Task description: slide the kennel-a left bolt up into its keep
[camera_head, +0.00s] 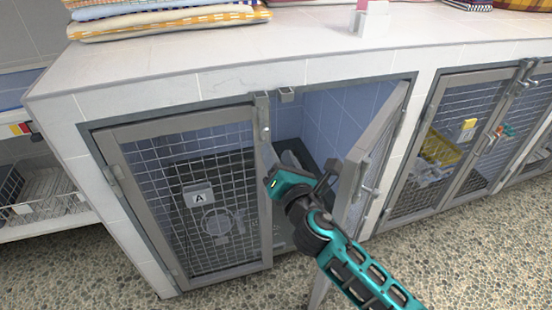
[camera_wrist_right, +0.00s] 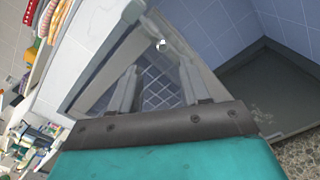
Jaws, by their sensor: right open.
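The left door of kennel A (camera_head: 200,212) is a grey frame with wire mesh and an "A" tag (camera_head: 199,198); it looks closed. Its left bolt (camera_head: 266,131) is on the upper part of the door's free-edge post, with a pale knob that also shows in the right wrist view (camera_wrist_right: 160,43). A small grey keep bracket (camera_head: 287,94) sits under the top frame; I cannot tell which bolt it serves. My right gripper (camera_head: 272,158) is open, just below the bolt. In the wrist view its fingers (camera_wrist_right: 158,88) are apart with nothing between them; the knob lies beyond their tips.
The right door of kennel A (camera_head: 366,160) stands swung outward, close beside my right arm. The kennel interior behind is open, with a dark floor tray. Folded towels (camera_head: 168,24) lie on the white tiled top (camera_head: 240,58). Another closed kennel (camera_head: 455,140) stands to the right.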

